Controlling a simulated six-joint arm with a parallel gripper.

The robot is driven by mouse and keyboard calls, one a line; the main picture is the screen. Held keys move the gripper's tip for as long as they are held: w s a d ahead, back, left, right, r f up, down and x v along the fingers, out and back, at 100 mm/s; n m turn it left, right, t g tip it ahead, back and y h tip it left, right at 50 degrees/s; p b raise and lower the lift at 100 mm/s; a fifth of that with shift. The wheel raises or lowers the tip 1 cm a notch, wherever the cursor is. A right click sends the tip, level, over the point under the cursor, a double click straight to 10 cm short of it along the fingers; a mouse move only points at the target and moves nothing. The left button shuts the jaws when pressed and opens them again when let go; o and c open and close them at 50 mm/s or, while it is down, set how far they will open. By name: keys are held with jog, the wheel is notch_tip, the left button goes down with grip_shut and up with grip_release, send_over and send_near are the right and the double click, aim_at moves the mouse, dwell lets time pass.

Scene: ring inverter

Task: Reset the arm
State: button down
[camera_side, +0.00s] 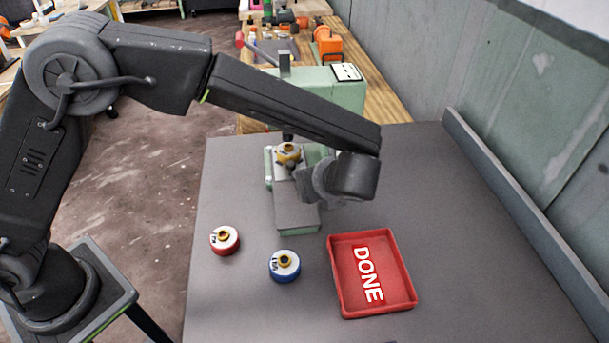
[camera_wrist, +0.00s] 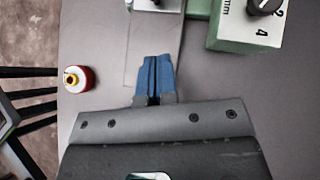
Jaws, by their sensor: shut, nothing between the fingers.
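My gripper (camera_wrist: 154,76) shows in the wrist view with its two blue fingers together and nothing between them. In the side view its wrist end is over the right side of the green press (camera_side: 338,88), and the fingers are mostly hidden. A brass-coloured ring (camera_side: 288,153) sits at the press, under its ram. The ring is not clear in the wrist view.
A red round holder (camera_side: 224,241) and a blue round holder (camera_side: 285,267), each with a brass-coloured piece on top, stand in front of the press. A red tray marked DONE (camera_side: 337,290) lies at right. The table (camera_side: 450,235) is clear further right, up to a raised edge.

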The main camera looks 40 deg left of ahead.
jog(key=s+a+r+n+g+h, duration=0.2)
jog(key=s+a+r+n+h, duration=0.3)
jog(key=s+a+r+n, duration=0.6)
jog(key=s+a+r+n+t+h, duration=0.2)
jog(key=s+a+n, duration=0.4)
jog(key=s+n, duration=0.4)
jog(key=n+h, duration=0.1)
jog(key=n, duration=0.2)
jog(key=shift+s+t, duration=0.35)
jog(key=shift+t, duration=0.05)
